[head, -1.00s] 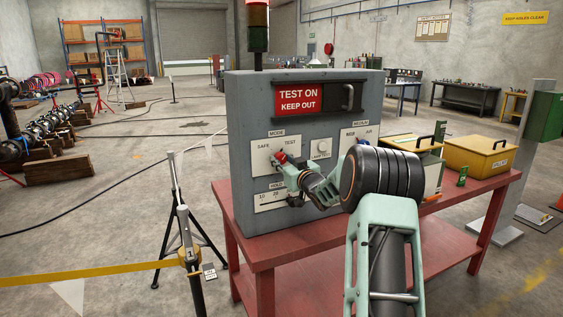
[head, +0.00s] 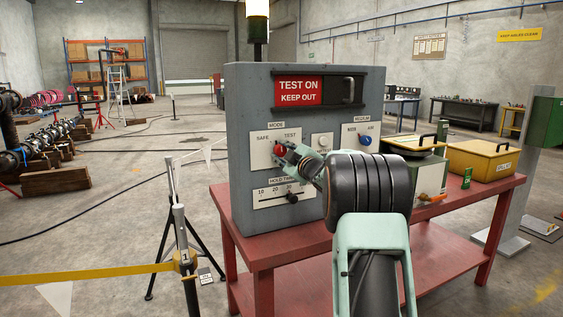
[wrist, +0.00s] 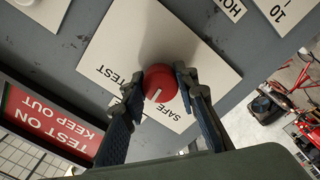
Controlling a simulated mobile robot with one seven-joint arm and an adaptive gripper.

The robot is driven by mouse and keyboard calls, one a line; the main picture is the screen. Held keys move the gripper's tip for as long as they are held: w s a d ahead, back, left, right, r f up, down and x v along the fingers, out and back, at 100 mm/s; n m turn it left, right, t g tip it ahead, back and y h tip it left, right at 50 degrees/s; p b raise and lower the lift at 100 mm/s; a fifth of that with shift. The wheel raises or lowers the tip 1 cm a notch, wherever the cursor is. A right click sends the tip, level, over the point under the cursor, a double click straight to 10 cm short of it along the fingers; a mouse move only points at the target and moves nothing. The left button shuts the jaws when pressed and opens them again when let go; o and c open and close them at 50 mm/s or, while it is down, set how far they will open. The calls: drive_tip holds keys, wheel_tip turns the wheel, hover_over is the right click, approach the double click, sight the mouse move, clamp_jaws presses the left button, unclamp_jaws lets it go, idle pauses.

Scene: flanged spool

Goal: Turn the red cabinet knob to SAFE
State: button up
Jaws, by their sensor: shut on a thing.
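The red knob (head: 278,150) sits on the white MODE plate (head: 262,158) of the grey cabinet (head: 245,95), between the printed words SAFE on the left and TEST on the right. My gripper (head: 280,150) reaches it from the lower right. In the wrist view my gripper (wrist: 160,88) has its two dark fingers shut on the sides of the red knob (wrist: 163,78). The knob's white pointer mark is visible there and points between TEST and SAFE. The cabinet's red sign (head: 298,92) reads TEST ON KEEP OUT.
A blue MEDIUM knob (head: 365,140), a white button (head: 323,139) and a HOLD slider (head: 292,197) share the panel. A barrier post (head: 183,250) with yellow tape stands at left. A lamp (head: 257,9) glows pale yellow.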

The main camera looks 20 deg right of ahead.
drive_tip(key=n+b, duration=0.2)
drive_tip(key=n, duration=0.1)
drive_tip(key=shift+f+n, duration=0.15)
drive_tip(key=shift+n, duration=0.15)
drive_tip(key=shift+n+b, duration=1.05)
drive_tip(key=shift+n, duration=0.25)
drive_tip(key=o, duration=1.2)
drive_tip(key=shift+c, duration=0.2)
drive_tip(key=shift+r, duration=0.2)
drive_tip(key=s, duration=1.2)
drive_tip(key=shift+d, duration=0.2)
